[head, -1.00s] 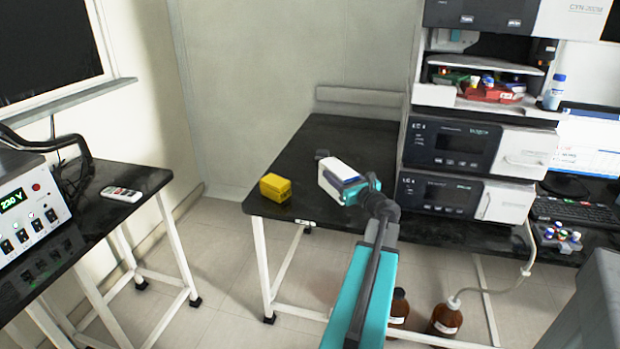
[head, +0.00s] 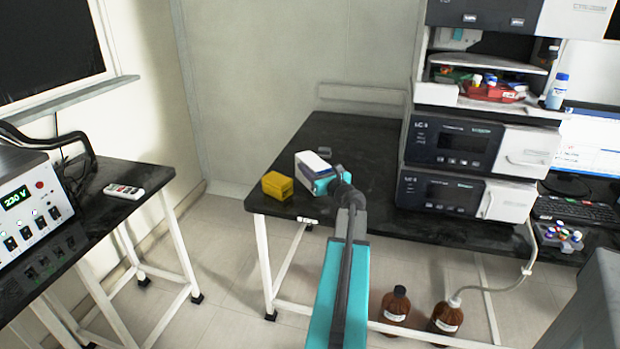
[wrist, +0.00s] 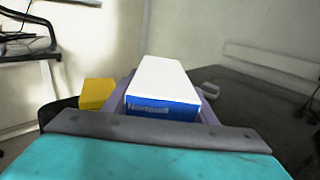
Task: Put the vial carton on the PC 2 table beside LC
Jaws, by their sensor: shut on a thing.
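The vial carton (head: 312,162) is a white box with a blue end. It also shows in the wrist view (wrist: 162,84), between the purple fingers of my gripper (wrist: 165,98). My gripper (head: 318,176) is shut on the carton over the left part of the black-topped PC 2 table (head: 350,138). I cannot tell whether the carton touches the table top. The LC stack (head: 455,165) of grey and white units stands at the table's right side, apart from the carton.
A yellow box (head: 277,186) sits left of the carton near the table's left edge. A small grey object (head: 323,151) lies behind it. Table top between carton and LC stack is clear. Brown bottles (head: 396,304) stand on the floor. A side table (head: 110,210) is at left.

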